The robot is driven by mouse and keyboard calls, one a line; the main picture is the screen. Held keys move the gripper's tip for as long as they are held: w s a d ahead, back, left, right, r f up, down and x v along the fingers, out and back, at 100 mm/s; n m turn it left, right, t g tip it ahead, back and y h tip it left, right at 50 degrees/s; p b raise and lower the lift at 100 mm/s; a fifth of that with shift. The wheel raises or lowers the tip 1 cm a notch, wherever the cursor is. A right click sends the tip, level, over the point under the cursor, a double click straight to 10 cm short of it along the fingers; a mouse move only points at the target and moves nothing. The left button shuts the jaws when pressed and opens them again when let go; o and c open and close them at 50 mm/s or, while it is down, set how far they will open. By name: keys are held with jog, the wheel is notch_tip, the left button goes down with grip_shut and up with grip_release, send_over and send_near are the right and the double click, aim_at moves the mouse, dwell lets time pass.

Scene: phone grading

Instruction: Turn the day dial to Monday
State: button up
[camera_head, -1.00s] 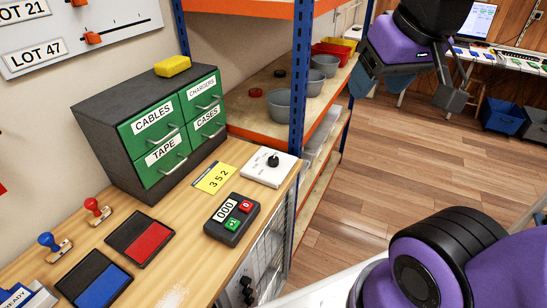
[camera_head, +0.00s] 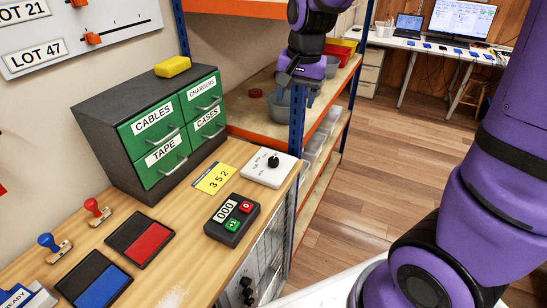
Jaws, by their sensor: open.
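The day dial appears to be the black knob (camera_head: 273,161) on a white square plate (camera_head: 262,174) at the bench's right back corner. Its markings are too small to read. My gripper (camera_head: 300,92) is above and a little right of the dial, in front of the shelf rack. It points downward, open and empty, apart from the dial. Its fingers partly hide a grey bowl and the blue rack post.
A yellow card reading 352 (camera_head: 214,178) and a black counter box (camera_head: 231,219) with red and green buttons lie left of the dial. A green drawer cabinet (camera_head: 124,119) stands behind. The blue rack post (camera_head: 297,150) rises close behind the plate.

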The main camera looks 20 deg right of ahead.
aim_at(273, 159)
jog(key=w+a+f+m, duration=0.1)
jog(key=w+f, duration=0.1)
jog(key=f, duration=0.5)
jog(key=w+f+m+g, duration=0.1)
jog(key=w+f, duration=0.1)
jog(key=f, duration=0.6)
jog(key=w+a+f+m, duration=0.1)
jog(key=w+f, duration=0.2)
jog(key=f, duration=0.5)
jog(key=shift+w+a+f+g+h, duration=0.1)
jog(key=shift+a+f+g+h, duration=0.05)
jog(key=shift+a+g+h, duration=0.15)
